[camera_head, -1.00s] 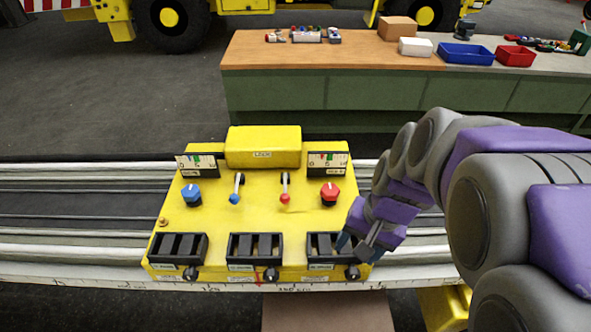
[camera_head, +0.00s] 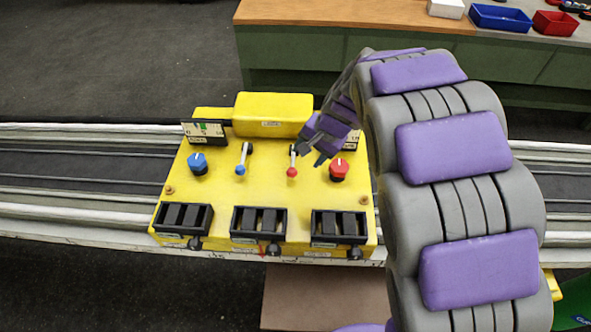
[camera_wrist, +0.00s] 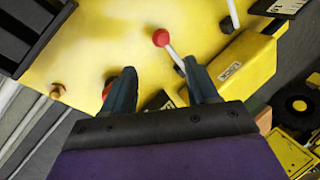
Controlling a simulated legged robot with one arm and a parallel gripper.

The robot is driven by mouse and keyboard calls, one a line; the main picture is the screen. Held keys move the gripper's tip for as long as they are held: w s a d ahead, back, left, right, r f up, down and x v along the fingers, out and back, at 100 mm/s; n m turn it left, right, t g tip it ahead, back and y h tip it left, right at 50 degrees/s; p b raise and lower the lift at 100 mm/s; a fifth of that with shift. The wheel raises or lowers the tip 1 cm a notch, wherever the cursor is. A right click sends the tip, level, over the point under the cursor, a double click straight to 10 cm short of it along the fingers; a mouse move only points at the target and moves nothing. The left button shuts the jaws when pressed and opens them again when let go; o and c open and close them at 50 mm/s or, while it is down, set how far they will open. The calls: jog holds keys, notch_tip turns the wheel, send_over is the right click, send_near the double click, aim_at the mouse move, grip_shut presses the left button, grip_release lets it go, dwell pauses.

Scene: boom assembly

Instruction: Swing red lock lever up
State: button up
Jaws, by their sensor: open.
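The red lever (camera_head: 292,172) has a red ball on a thin pale rod and stands on the yellow control box (camera_head: 270,190), right of centre. Its ball points toward the box's near side. My gripper (camera_head: 310,156) is open, above the box just right of the lever. In the wrist view the lever's red ball (camera_wrist: 161,38) shows beyond and between the two fingertips (camera_wrist: 160,75), with its rod running toward the right finger. The fingers hold nothing. Contact with the lever cannot be told. The right gauge is partly hidden by my gripper.
A red knob (camera_head: 338,170) sits close right of the lever. A blue lever (camera_head: 240,169) and blue knob (camera_head: 197,163) are to the left. A raised yellow block (camera_head: 272,115) stands behind. Black switch housings (camera_head: 258,224) line the near edge. A workbench (camera_head: 300,62) stands farther back.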

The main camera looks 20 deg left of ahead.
aim_at(294, 170)
jog(key=b+x, duration=0.2)
jog(key=x, duration=0.9)
jog(key=shift+a, duration=0.25)
grip_shut()
